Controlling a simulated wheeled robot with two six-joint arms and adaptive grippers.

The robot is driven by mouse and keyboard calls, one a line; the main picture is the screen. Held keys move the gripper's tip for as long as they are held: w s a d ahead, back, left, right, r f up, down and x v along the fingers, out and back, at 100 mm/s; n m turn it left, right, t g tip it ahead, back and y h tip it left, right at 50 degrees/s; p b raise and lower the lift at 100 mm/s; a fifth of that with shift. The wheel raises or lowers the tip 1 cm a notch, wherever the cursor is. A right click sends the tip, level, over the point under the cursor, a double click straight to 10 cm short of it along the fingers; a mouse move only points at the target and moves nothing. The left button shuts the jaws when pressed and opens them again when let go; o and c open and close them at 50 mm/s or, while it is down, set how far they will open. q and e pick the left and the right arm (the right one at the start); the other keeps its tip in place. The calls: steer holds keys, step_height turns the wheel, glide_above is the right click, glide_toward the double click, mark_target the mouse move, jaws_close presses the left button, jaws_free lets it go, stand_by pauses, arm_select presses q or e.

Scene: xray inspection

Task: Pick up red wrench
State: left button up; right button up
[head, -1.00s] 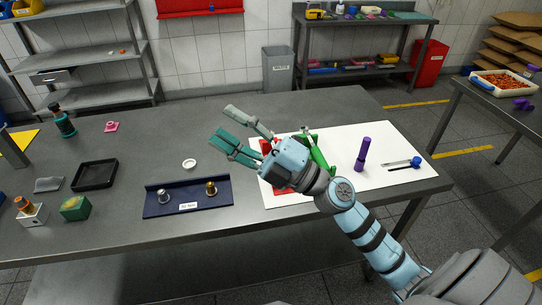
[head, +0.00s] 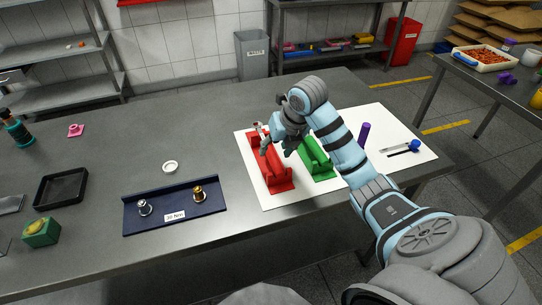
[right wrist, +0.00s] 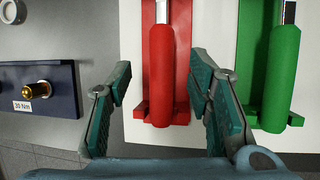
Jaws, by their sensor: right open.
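The red wrench (head: 270,168) lies in a red holder (head: 284,187) on the white mat (head: 248,132). Its thick red handle also shows in the right wrist view (right wrist: 161,75), with a metal shaft at its far end. My right gripper (head: 274,142) is above the far part of the red wrench and partly covers it. In the right wrist view, my open right gripper (right wrist: 161,76) has one finger on each side of the red handle, with visible gaps. I cannot tell how high the fingertips are above it. My left gripper is not in view.
A green wrench (head: 315,155) in a green holder lies just right of the red one. A dark blue rack (head: 150,222) with two fittings stands left of the mat.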

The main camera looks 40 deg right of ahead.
mark_target(273, 153)
steer(key=x, duration=0.3)
steer(key=shift+d+f, duration=0.1)
steer(key=shift+f, duration=0.05)
steer(key=shift+c, duration=0.5)
jaws_close()
